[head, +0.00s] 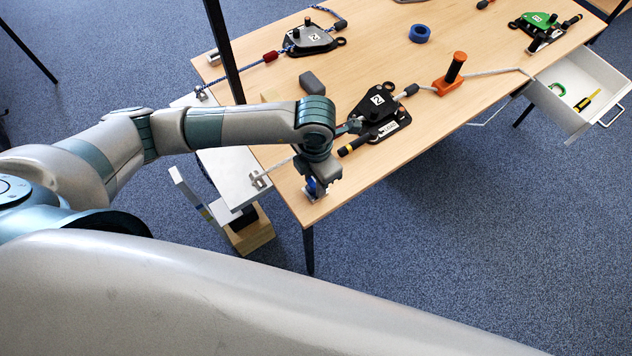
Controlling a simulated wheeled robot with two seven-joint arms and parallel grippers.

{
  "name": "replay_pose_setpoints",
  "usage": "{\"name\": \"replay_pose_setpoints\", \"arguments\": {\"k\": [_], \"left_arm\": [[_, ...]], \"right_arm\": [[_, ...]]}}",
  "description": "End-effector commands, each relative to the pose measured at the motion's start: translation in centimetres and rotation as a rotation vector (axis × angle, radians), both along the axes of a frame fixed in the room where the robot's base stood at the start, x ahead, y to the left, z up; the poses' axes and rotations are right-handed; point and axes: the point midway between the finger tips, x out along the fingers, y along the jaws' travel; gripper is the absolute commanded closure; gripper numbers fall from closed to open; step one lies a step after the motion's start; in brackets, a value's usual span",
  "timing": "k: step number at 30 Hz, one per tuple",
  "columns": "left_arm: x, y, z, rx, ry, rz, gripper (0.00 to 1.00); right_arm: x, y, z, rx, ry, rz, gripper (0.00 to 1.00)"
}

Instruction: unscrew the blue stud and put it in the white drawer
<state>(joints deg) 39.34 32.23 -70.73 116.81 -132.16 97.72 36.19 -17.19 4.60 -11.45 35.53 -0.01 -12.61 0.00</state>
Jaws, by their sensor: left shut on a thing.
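My left gripper (318,188) points down at the table's near corner. It is shut on the blue stud (311,186), which shows only as a small patch of blue between and below the fingers. A small pale base plate shows under it on the tabletop. I cannot tell whether the stud is still seated in that plate. The white drawer (612,84) is pulled open at the table's right side. A green ring (558,89) and a yellow and black tool (587,101) lie in it. My right gripper is out of view.
A dark upright post (224,50) stands near my left arm.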

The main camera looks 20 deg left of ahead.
Motion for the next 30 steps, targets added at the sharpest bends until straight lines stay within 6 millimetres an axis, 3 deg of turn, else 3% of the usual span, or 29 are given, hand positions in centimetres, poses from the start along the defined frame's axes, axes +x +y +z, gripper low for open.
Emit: {"name": "replay_pose_setpoints", "arguments": {"k": [10,22,30], "left_arm": [[0.0,0.0,0.1,0.0,0.0,0.038,1.0],[-0.1,0.0,0.2,0.0,0.001,0.47,1.0],[0.0,0.0,0.0,0.0,-0.001,0.527,1.0]], "right_arm": [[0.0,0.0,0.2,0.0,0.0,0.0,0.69],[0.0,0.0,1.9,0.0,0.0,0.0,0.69],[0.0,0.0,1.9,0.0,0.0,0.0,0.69]]}}
